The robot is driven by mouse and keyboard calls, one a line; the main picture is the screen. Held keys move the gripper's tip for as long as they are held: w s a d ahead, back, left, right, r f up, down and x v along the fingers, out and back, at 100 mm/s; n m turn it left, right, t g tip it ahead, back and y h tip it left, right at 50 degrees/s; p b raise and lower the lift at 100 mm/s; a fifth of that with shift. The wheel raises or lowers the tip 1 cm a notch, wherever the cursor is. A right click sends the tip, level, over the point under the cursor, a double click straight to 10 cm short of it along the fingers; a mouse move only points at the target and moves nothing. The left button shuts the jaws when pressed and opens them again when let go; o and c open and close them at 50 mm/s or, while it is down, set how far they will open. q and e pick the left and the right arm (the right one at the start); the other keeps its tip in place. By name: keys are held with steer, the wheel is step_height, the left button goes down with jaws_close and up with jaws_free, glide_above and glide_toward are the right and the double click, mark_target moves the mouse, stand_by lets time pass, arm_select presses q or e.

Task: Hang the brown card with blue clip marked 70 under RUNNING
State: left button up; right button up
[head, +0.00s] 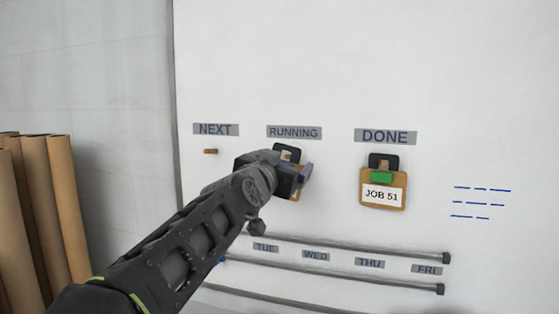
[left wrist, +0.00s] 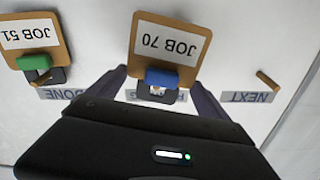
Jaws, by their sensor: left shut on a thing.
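The brown card with the blue clip (left wrist: 170,42) shows its JOB 70 label upside down in the left wrist view. In the head view it is mostly hidden behind my left gripper (head: 293,178), just below the RUNNING sign (head: 294,132). My left gripper is shut on this card at its blue clip, with a finger on each side in the left wrist view (left wrist: 160,82). The dark hanging tab above the clip lies close to the board under RUNNING; whether a peg passes through it I cannot tell. My right gripper is not in view.
A brown card with a green clip, JOB 51 (head: 382,190), hangs under the DONE sign (head: 385,136). A bare wooden peg (head: 210,151) sticks out under the NEXT sign (head: 215,129). Dark rails (head: 340,250) with weekday labels run below. Brown rolls (head: 45,210) stand at left.

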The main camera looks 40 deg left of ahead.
arm_select(q)
steer(key=shift+w+a+p, duration=0.2)
steer(key=shift+w+p, duration=0.15)
steer(key=shift+w, duration=0.2)
steer(key=shift+w+a+f, duration=0.25)
steer(key=shift+w+f, duration=0.25)
steer(key=shift+w, duration=0.25)
steer(key=o, duration=1.1)
